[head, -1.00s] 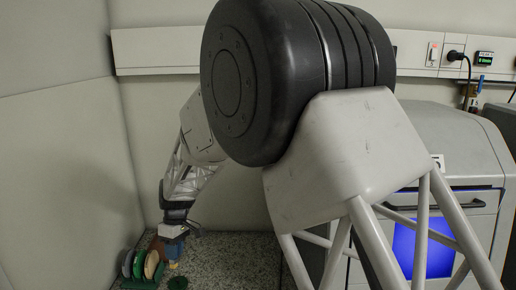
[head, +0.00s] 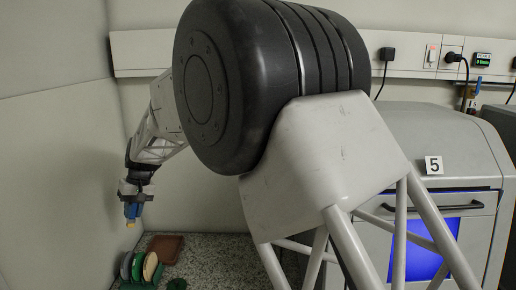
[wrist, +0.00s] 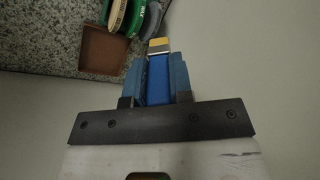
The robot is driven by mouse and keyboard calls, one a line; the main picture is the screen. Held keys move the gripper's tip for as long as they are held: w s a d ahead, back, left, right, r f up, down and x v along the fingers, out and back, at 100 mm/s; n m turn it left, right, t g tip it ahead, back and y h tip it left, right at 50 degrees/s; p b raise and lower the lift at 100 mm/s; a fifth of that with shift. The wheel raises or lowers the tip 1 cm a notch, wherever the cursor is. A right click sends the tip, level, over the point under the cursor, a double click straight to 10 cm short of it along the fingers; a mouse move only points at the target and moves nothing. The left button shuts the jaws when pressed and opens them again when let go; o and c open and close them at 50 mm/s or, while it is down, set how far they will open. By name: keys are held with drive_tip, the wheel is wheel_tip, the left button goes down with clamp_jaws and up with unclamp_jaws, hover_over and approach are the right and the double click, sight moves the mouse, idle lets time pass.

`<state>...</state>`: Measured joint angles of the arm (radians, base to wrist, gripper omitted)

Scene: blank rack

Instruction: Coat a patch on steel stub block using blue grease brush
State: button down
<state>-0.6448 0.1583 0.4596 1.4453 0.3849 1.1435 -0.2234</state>
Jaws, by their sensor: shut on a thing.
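My gripper (head: 131,212) is shut on the blue grease brush (wrist: 157,78), raised above the speckled counter near the left wall. In the wrist view, the brush sits between the two blue fingers (wrist: 158,84), with its pale yellow and white tip pointing away from the wrist. In the head view, the brush's yellowish tip points down and is clear of the counter. I cannot make out a steel stub block in either view.
A green rack (head: 138,286) with several upright discs stands on the counter below my gripper. A reddish-brown tray (head: 166,245) lies behind it and a small dark green item (head: 177,284) to its right. The left wall is close. A grey machine (head: 440,135) stands right.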

drive_tip(key=shift+d, duration=0.15)
drive_tip(key=s+d+f+h, duration=0.1)
drive_tip(key=s+d+f, duration=0.2)
drive_tip(key=d, duration=0.5)
drive_tip(key=s+d+f+h, duration=0.1)
drive_tip(key=s+d+f, duration=0.2)
drive_tip(key=d, duration=0.6)
drive_tip(key=s+d+f+g+h, duration=0.1)
drive_tip(key=s+d+f, duration=0.2)
drive_tip(key=d, duration=0.6)
drive_tip(key=shift+s+f+n, duration=0.15)
drive_tip(key=shift+n, duration=0.15)
drive_tip(key=shift+f, duration=0.2)
drive_tip(key=shift+f, duration=2.3)
drive_tip(key=shift+r, duration=0.1)
drive_tip(key=shift+r, duration=0.4)
drive_tip(key=shift+f, duration=0.15)
